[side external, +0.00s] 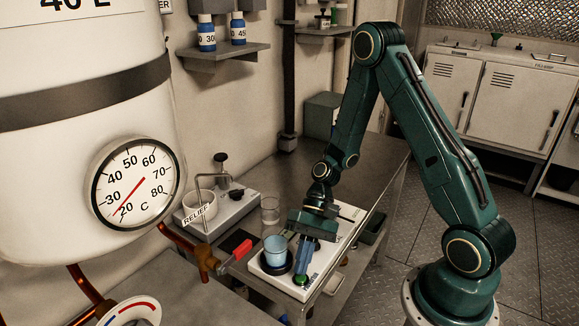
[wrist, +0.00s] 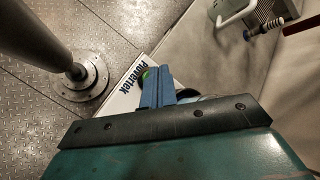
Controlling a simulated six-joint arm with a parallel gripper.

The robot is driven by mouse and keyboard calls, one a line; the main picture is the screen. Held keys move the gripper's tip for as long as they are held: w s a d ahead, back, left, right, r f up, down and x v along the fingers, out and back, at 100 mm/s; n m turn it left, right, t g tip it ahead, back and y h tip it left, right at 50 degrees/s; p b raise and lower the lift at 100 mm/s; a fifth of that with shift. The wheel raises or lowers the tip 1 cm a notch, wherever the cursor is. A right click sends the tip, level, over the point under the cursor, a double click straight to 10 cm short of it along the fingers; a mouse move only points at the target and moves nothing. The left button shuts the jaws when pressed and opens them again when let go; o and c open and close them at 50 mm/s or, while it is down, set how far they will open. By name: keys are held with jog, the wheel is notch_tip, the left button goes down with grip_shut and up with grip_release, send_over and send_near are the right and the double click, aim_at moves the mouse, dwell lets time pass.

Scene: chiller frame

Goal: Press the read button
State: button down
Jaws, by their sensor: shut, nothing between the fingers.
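The read button is green and sits on the front corner of a white instrument (side external: 275,268) on the metal bench. The button (side external: 300,280) shows just at my fingertips in the side view, and a sliver of the green button (wrist: 146,72) shows beyond the fingers in the wrist view. My gripper (side external: 302,270) points down with its blue fingers shut and empty, their tips at or just above the button. I cannot tell whether they touch it. A light blue cup (side external: 275,250) stands on the instrument's dark round plate, left of my fingers.
A clear glass (side external: 270,209) and a grey device with a white bowl (side external: 200,205) stand behind on the bench. A valve with a red handle (side external: 242,249) and a white tank with a dial (side external: 137,184) are at left. Bottles stand on a wall shelf (side external: 222,55).

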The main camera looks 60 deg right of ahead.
jog(key=shift+f, duration=1.15)
dwell(1.7)
jog(key=shift+s+r, duration=0.2)
jog(key=shift+r, duration=0.55)
jog(key=shift+d+r, duration=0.1)
jog(key=shift+r, duration=0.15)
jog(key=shift+r, duration=2.45)
jog(key=shift+r, duration=0.1)
